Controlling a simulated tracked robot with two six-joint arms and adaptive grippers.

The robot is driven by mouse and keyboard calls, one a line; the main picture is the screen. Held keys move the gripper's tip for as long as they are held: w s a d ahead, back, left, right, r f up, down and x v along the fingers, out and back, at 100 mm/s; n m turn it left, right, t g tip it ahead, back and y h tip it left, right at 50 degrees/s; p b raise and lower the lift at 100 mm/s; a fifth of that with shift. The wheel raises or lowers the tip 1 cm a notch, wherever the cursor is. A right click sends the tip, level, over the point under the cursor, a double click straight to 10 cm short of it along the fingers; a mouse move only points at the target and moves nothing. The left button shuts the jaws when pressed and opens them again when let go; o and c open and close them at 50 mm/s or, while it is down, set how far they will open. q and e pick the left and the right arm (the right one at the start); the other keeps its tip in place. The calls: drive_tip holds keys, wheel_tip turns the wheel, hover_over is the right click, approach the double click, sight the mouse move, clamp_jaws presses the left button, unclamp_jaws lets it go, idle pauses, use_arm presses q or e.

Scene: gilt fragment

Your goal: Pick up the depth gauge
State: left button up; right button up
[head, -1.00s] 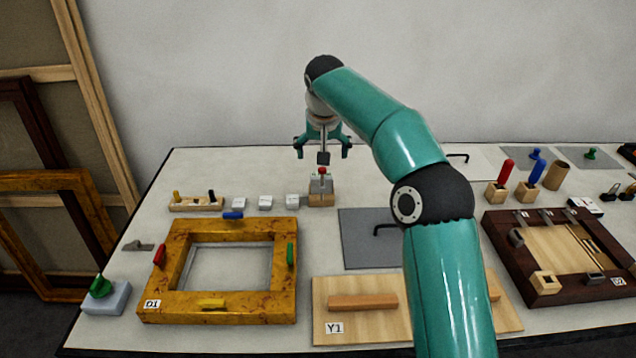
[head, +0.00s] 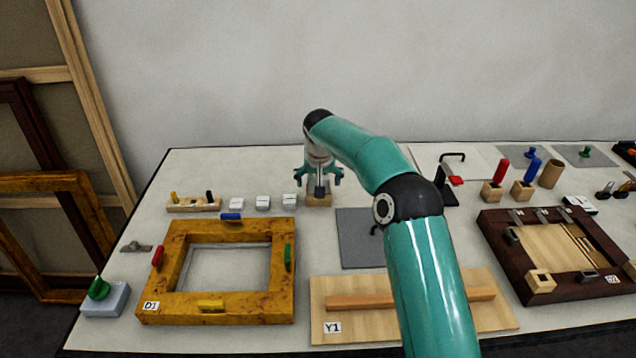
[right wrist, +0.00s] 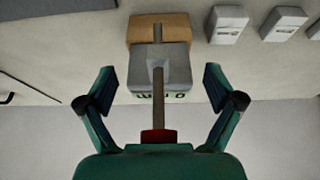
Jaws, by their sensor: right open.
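The depth gauge is a grey block with a thin rod and a red knob. In the right wrist view the gauge (right wrist: 158,66) sits on a small wooden block (right wrist: 172,21), its rod running toward my palm. My right gripper (right wrist: 159,86) is open, with one finger on each side of the gauge and gaps on both sides. In the head view my right gripper (head: 318,177) is directly above the wooden block (head: 319,200) and hides most of the gauge. My left gripper is not in view.
Several small white blocks (head: 263,203) stand left of the gauge, beside a wooden peg holder (head: 193,205). The gold frame D1 (head: 180,303) lies in front, with a grey mat (head: 358,252) to its right. A black clamp stand (head: 447,185) stands farther right.

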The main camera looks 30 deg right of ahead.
drive_tip(key=c, duration=1.2)
drive_tip(key=shift+c, duration=0.6)
drive_tip(key=shift+r, duration=0.1)
